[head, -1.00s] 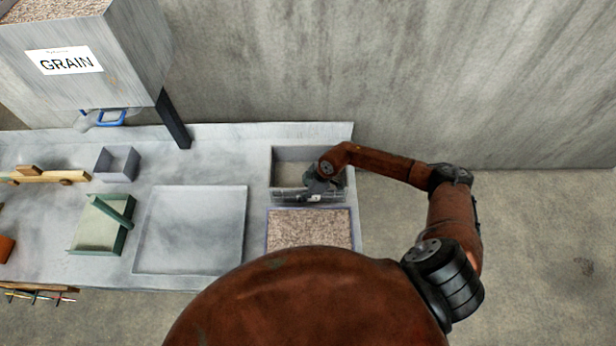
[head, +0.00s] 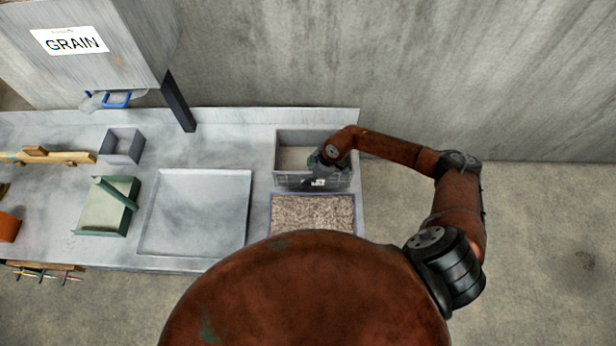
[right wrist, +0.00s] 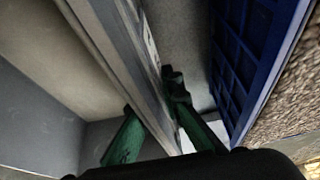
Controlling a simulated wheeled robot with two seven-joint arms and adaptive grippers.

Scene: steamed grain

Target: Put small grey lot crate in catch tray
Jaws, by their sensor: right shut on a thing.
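The small grey lot crate (head: 296,138) is an open, upright box with a pale label, at the right back of the bench. My right gripper (head: 318,172) reaches over its near wall and is shut on that wall. In the right wrist view, the green fingers of the gripper (right wrist: 152,105) lie on either side of the crate wall (right wrist: 112,52). The catch tray (head: 196,250) is a wide, shallow, empty grey tray left of the crate. My left gripper is not in view.
A grain-filled blue-rimmed crate (head: 312,212) stands close in front of the held crate; its blue side (right wrist: 243,60) fills the wrist view's right. A smaller grey box (head: 121,146) and a green tray (head: 104,212) stand left. A GRAIN hopper (head: 92,62) rises at back left.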

